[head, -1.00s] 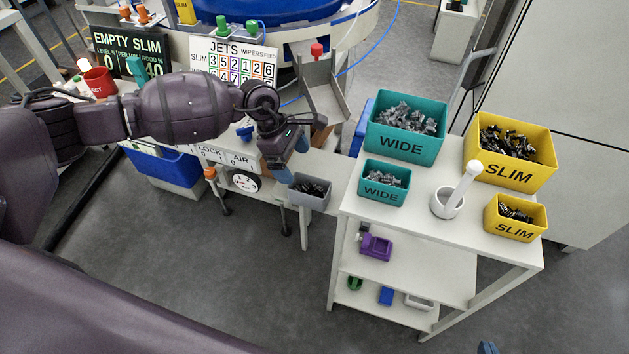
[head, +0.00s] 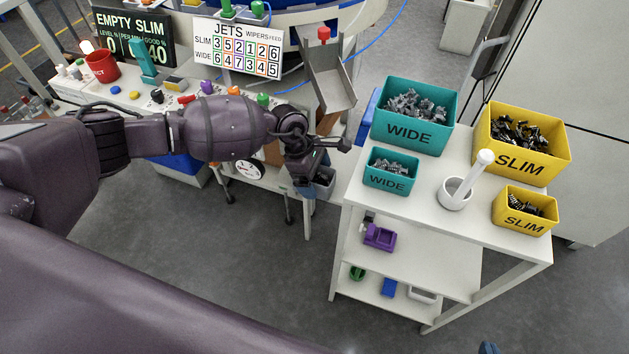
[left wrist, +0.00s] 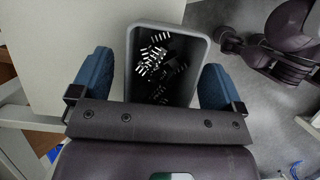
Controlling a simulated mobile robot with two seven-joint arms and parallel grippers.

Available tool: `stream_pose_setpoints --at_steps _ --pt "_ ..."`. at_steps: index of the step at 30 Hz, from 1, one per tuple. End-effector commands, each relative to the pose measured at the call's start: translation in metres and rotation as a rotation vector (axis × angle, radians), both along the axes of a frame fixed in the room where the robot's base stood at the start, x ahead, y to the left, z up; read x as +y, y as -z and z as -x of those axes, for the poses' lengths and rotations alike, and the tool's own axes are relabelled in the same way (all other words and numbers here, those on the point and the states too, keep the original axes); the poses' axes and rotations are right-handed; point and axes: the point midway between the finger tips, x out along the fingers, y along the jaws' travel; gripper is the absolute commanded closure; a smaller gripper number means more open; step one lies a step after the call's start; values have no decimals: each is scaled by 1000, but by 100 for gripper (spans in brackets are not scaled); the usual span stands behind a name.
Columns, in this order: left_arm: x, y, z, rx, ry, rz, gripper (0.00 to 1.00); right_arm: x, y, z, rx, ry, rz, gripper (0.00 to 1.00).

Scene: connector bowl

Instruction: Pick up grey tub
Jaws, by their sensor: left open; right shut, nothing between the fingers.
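The grey tub (head: 325,184) stands on the low shelf left of the white rack in the head view, partly hidden by my left arm. In the left wrist view the grey tub (left wrist: 190,33) holds dark and silvery connectors. My left gripper (head: 306,188) points down at the tub. In the left wrist view my left gripper (left wrist: 156,82) is open, with one blue finger on each side of the tub. I cannot tell whether the fingers touch its walls. My right gripper (head: 487,348) shows only as a blue tip at the bottom edge, shut and away from the tub.
The white rack (head: 470,215) stands right of the tub. It bears teal WIDE bins (head: 413,117), yellow SLIM bins (head: 523,140) and a white mortar with pestle (head: 455,194). A metal chute (head: 328,75) rises behind my left gripper. Open floor lies in front.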

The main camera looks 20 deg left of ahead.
Motion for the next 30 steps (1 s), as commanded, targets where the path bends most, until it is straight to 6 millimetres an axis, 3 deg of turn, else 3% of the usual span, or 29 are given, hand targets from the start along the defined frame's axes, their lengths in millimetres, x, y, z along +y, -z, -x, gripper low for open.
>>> stream_pose_setpoints --at_steps 30 --pt "-1 8 0 -2 -1 0 6 -2 4 4 7 -3 5 100"
